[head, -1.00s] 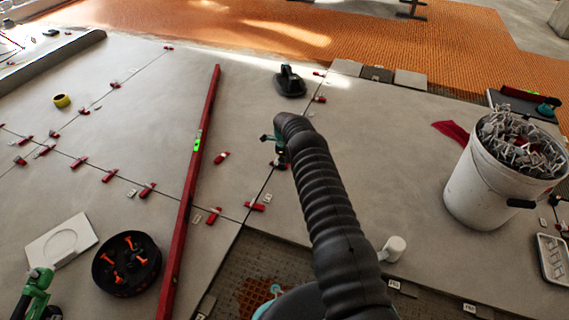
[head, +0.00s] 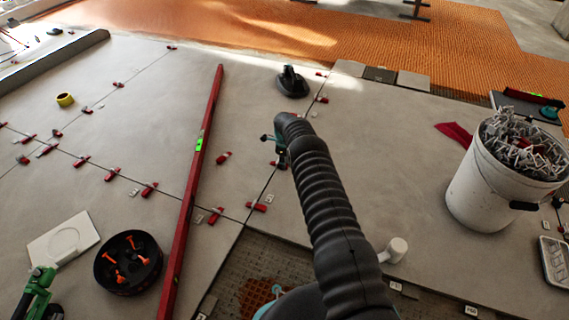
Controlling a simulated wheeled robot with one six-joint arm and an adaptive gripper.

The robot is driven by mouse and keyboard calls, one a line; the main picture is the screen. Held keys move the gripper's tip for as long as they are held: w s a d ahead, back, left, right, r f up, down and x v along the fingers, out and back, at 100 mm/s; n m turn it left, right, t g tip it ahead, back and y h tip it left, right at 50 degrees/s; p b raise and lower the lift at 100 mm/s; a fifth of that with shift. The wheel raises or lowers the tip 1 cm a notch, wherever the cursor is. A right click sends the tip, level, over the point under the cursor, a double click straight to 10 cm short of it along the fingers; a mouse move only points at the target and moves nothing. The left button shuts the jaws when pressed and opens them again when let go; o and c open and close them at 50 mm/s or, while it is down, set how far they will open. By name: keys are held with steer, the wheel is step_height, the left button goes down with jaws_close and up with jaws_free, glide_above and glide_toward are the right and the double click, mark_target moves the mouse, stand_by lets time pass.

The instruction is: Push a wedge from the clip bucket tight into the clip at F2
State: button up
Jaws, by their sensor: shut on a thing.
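My gripper (head: 281,160) is low over the joint between two large grey tiles, right of the red level. It is mostly hidden behind my arm. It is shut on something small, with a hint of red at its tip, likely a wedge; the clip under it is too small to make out. The white clip bucket (head: 482,190) stands at the right, heaped with pale clips (head: 522,142). Red wedges sit in clips along the joints, such as one (head: 256,207) below my gripper and another (head: 322,99) above it. The small labels are unreadable, so I cannot tell which clip is F2.
A long red level (head: 192,190) lies across the tiles left of my gripper. A black suction lifter (head: 292,82) stands beyond it. An untiled strip is in front.

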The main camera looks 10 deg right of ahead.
steer(key=shift+w+a+r, duration=0.1)
steer(key=shift+r, duration=0.05)
steer(key=o, duration=0.9)
steer(key=shift+c, duration=0.2)
step_height(320, 180, up, 12)
